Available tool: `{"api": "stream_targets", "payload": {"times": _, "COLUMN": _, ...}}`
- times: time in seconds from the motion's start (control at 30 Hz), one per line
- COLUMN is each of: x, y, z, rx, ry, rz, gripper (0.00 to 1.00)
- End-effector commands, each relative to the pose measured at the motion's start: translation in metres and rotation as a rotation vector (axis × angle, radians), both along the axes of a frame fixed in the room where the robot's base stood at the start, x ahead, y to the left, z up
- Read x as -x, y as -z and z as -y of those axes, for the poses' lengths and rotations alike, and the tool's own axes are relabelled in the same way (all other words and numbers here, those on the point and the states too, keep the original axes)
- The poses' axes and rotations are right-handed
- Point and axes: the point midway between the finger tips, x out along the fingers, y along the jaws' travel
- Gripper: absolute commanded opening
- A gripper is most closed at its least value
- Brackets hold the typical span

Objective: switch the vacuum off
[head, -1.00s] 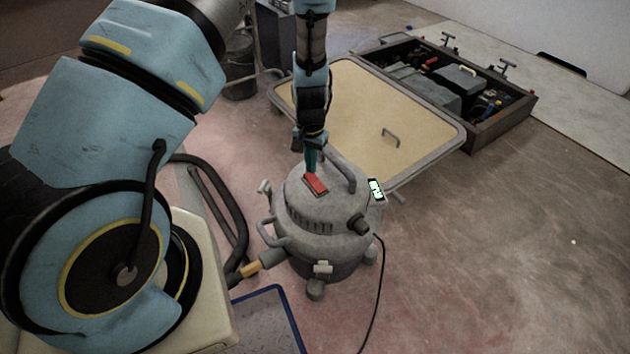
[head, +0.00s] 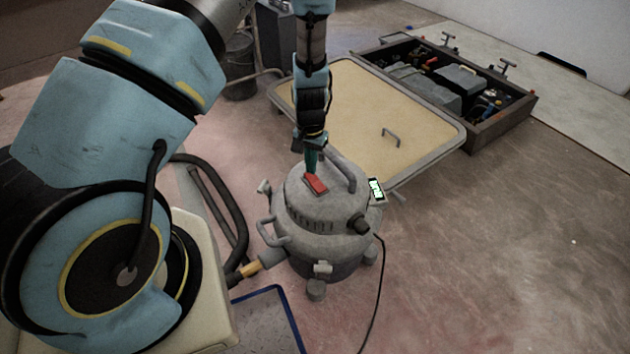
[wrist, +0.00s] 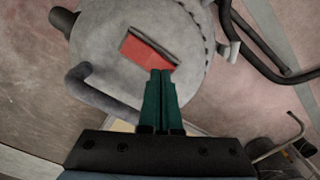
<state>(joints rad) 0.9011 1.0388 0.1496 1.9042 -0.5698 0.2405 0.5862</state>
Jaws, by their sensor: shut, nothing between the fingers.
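The grey vacuum (head: 325,228) stands upright on the floor in the middle of the head view. On its lid is a red rocker switch (head: 316,184), which also shows in the wrist view (wrist: 146,47). My gripper (head: 312,170) points down over the lid with its green fingers shut and empty. In the wrist view the fingertips (wrist: 161,74) meet the near right edge of the switch. I cannot tell whether they touch it or hover just above. A small lit display (head: 376,189) sits at the right side of the lid.
A curved handle (head: 343,172) rises from the lid close to my fingers. A hose (head: 237,225) and a dark cable (head: 381,290) leave the vacuum. A hatch panel (head: 350,110) and an open toolbox (head: 500,125) lie behind. Floor to the right is clear.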

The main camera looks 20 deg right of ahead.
Motion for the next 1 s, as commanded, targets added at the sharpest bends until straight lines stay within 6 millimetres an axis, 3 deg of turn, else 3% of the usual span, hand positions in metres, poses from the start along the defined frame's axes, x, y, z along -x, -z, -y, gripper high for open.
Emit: {"api": "stream_targets", "payload": {"times": 1.0, "x": 0.000, "y": 0.015, "z": 0.000, "rx": 0.000, "ry": 0.001, "rz": 0.000, "gripper": 0.00}}
